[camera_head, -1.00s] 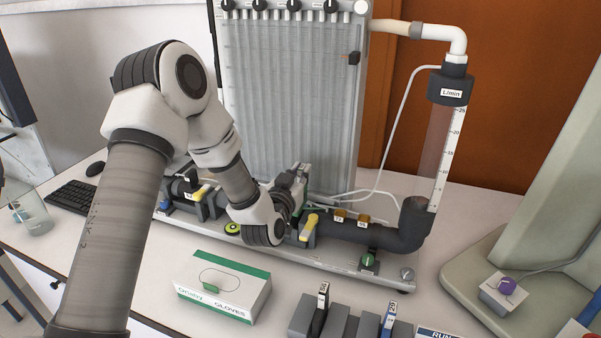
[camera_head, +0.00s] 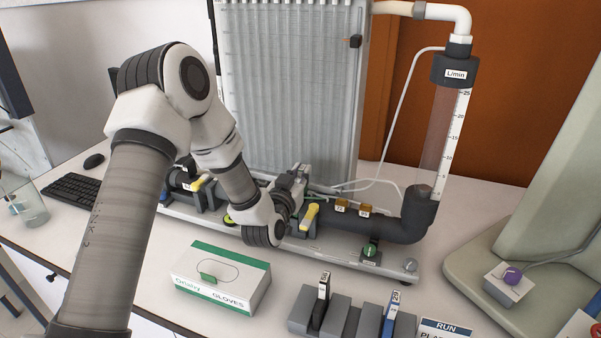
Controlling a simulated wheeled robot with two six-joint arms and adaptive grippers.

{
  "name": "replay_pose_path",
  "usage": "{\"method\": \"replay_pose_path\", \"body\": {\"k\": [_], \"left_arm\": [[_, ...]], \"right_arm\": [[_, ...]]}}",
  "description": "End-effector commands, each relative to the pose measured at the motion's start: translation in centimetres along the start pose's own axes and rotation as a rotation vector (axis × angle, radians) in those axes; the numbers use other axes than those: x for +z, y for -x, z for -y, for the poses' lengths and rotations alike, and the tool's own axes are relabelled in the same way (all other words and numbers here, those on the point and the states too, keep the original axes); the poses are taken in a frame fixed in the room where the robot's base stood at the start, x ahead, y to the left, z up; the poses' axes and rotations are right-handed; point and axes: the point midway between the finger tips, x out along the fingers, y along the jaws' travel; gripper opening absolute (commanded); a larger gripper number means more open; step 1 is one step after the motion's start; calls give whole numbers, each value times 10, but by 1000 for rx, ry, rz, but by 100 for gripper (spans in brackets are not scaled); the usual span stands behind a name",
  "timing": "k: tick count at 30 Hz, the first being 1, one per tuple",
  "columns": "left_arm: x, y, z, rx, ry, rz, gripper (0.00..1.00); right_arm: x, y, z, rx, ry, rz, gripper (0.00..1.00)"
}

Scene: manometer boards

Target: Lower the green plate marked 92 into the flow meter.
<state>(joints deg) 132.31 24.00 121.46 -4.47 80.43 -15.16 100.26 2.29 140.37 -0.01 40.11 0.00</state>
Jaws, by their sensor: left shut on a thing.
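The flow meter is a dark pipe (camera_head: 380,228) with a clear upright tube (camera_head: 438,140) labelled L/min, on a grey base. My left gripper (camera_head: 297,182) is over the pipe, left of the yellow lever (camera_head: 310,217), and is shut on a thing. Only a sliver of green shows at its fingers, which fits the green plate; its number cannot be read. My own wrist hides most of the plate and the place below it. I cannot tell whether the plate touches the slot. My right gripper is out of view.
A grey slotted rack (camera_head: 343,318) at the front holds a black plate (camera_head: 321,303) and a blue plate (camera_head: 391,315). A glove box (camera_head: 222,278) lies left of it. The ribbed manometer board (camera_head: 290,90) stands behind. A beaker (camera_head: 30,208) and keyboard (camera_head: 75,190) are at the left.

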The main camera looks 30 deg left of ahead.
Motion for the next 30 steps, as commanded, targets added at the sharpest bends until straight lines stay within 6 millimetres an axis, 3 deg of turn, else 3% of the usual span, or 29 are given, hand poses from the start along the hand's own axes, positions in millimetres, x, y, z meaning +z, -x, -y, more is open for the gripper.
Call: {"method": "replay_pose_path", "body": {"k": [22, 30], "left_arm": [[33, 0, 0, 0, 0, 0, 0], [34, 0, 0, 0, 0, -1, 0]], "right_arm": [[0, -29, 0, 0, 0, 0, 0], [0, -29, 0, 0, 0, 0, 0]]}}
